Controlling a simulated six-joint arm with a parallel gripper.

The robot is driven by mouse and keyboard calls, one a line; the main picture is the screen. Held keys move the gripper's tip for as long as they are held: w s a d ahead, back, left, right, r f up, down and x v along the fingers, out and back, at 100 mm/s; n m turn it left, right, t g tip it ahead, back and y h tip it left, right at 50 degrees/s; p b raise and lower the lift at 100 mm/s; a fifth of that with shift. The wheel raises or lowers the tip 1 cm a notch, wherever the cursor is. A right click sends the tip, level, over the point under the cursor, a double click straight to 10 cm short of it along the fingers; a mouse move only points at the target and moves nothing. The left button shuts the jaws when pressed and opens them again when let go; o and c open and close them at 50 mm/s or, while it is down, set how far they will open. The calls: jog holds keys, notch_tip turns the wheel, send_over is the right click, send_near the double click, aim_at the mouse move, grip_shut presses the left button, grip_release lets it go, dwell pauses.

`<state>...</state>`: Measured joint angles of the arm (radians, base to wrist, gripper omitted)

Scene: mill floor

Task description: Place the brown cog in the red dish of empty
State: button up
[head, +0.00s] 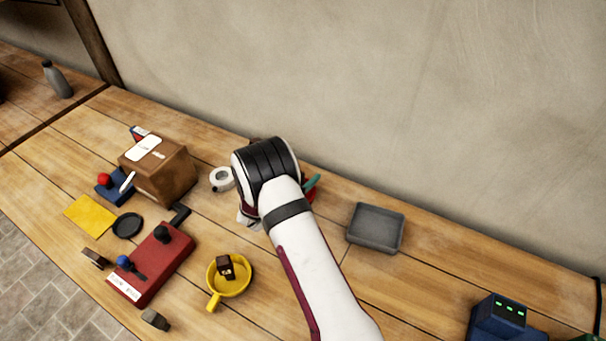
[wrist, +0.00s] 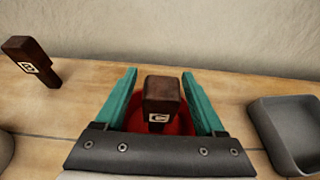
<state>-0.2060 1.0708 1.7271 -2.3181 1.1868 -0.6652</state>
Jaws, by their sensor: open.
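A dark brown block (wrist: 163,88) with a pale marked label stands in or over the red dish (wrist: 181,126) in the wrist view; its foot is hidden. No toothed cog shape shows, and the label is too small to read surely. My gripper (wrist: 158,75) is open, its teal fingers on either side of the block with gaps between. In the head view my arm hides most of the gripper and of the red dish (head: 310,197). A second brown labelled block (wrist: 33,62) stands at the left of the wrist view.
A grey tray (head: 376,207) lies right of the red dish. A yellow pan (head: 241,287) holds another brown piece (head: 225,266). A white ring (head: 220,178), cardboard box (head: 173,178) and red control box (head: 160,262) lie left. The wall is close behind.

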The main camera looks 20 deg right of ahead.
notch_tip(320, 180, up, 7)
dwell(0.6)
